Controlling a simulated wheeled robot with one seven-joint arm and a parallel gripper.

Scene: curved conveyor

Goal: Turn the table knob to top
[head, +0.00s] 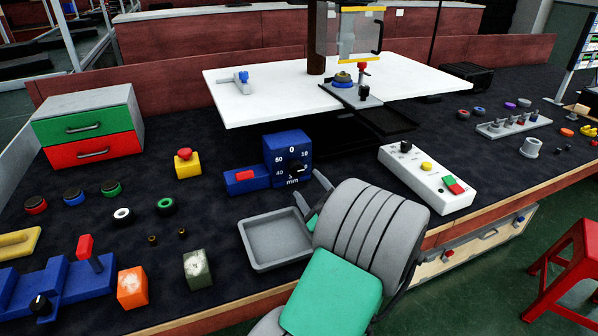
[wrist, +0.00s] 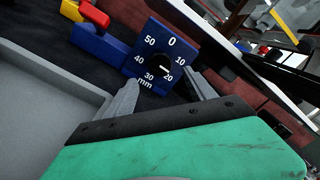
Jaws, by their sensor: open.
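The table knob (head: 295,166) is a small black knob on the face of an upright blue dial box (head: 287,144), marked from 0 at the top round to 50, in mm. In the wrist view the knob (wrist: 163,64) shows a white mark that seems to point lower right, toward 20. My gripper (head: 318,193) is open and empty, just in front of and below the dial. In the wrist view its two fingers (wrist: 163,94) are apart, with the dial face beyond and between them. I see no contact with the knob.
A grey tray (head: 246,253) lies left of my gripper. A blue block with a red button (head: 246,178) adjoins the dial box on its left. A white control box (head: 428,181) stands to the right. A white raised tabletop (head: 290,95) is behind the dial.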

